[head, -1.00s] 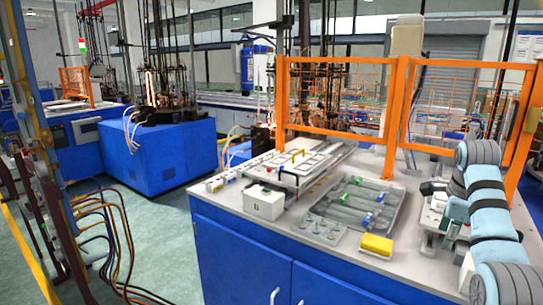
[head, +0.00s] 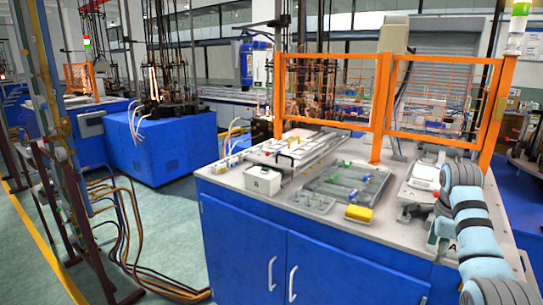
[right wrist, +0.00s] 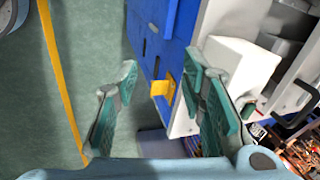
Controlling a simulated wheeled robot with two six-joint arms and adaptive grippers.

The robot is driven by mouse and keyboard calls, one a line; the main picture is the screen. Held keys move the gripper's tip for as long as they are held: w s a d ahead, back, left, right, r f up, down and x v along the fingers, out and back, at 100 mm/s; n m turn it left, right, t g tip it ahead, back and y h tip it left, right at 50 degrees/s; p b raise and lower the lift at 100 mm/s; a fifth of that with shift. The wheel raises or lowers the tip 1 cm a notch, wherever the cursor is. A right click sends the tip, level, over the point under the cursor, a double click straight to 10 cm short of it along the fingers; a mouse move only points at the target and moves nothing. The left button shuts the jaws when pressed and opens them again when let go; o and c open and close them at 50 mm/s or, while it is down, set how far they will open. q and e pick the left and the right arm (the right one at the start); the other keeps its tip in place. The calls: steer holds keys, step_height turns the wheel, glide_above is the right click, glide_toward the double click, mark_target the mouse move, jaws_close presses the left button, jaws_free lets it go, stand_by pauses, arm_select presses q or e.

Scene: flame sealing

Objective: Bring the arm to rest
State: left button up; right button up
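My right arm comes in at the right edge of the head view, over the right end of the workbench (head: 238,187). A small yellow piece (right wrist: 165,88) shows beyond the gap, and nothing is clearly held. My left gripper is in neither view.
On the bench are a white box (head: 262,181), a grey tray (head: 318,191), a yellow block (head: 358,213) and a small plate with pegs (head: 311,200). An orange fence (head: 377,100) stands along the back.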

steer(key=s+a+f+n, duration=0.2)
steer(key=f+n, duration=0.2)
steer(key=f, duration=0.9)
steer(key=s+a+f+n, duration=0.15)
steer(key=f+n, duration=0.25)
steer(key=f, duration=0.9)
steer(key=s+a+f+n+g, duration=0.1)
steer(key=s+a+f+n, duration=0.15)
steer(key=s+f, duration=0.45)
steer(key=s+a+f+n, duration=0.1)
steer(key=s+f+n, duration=0.25)
steer(key=f, duration=0.55)
steer(key=s+a+f+n, duration=0.3)
steer(key=s+f, duration=0.2)
steer(key=s, duration=0.7)
steer(key=s+a+f+n+y, duration=0.1)
steer(key=s+a+f+n, duration=0.2)
steer(key=s, duration=1)
steer(key=s+a+f+n, duration=0.3)
steer(key=s+f, duration=0.4)
steer(key=s, duration=0.6)
steer(key=shift+f+n+g+y, duration=0.3)
steer(key=shift+n, duration=0.3)
